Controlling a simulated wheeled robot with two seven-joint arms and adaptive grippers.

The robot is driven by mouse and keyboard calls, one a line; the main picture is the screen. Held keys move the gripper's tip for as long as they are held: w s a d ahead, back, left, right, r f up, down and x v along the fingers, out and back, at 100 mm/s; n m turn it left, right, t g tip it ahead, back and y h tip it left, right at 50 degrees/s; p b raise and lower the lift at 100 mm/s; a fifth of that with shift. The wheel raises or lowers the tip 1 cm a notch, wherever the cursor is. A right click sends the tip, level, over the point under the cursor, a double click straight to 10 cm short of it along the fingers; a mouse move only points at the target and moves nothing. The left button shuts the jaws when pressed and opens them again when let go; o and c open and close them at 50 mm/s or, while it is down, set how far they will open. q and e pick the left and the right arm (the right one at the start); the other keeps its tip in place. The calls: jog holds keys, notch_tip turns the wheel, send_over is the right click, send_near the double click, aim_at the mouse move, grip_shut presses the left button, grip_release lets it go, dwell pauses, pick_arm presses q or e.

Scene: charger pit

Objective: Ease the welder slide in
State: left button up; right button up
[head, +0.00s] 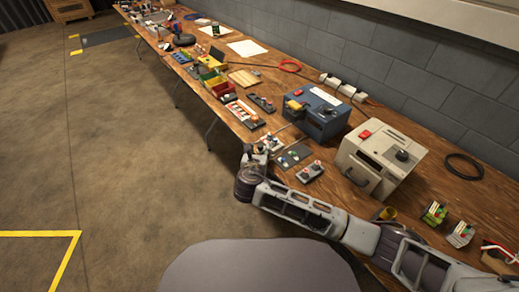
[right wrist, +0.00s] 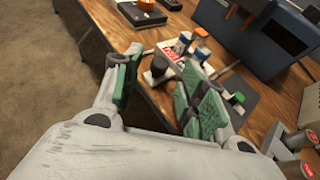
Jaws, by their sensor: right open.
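My right gripper (head: 268,146) is at the front edge of the long bench. In the right wrist view its green-padded fingers (right wrist: 160,78) are spread apart with nothing held between them. A dark knob on a light base (right wrist: 158,64) shows just beyond and between the fingertips, and I see no clear contact. I cannot tell for certain whether it is the welder slide. My left gripper is out of view.
A grey control box (head: 310,172) lies right of the gripper. Dark mats (head: 294,155) with small bottles lie beside it. Red and yellow bins (head: 215,84) stand farther along the bench. A black cable coil (head: 464,166) lies at the right. The floor (head: 140,170) left of the bench is clear.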

jog(key=shift+w+d+f, duration=0.1)
jog(key=shift+w+f, duration=0.2)
jog(key=shift+w, duration=0.35)
jog(key=shift+w+f, duration=0.2)
jog(key=shift+w, duration=0.3)
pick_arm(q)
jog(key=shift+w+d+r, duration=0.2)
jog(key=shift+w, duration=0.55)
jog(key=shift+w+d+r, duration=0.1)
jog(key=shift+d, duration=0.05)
pick_arm(e)
jog(key=shift+w+d, duration=0.1)
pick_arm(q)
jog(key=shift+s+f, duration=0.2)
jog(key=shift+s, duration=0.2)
pick_arm(e)
grip_shut()
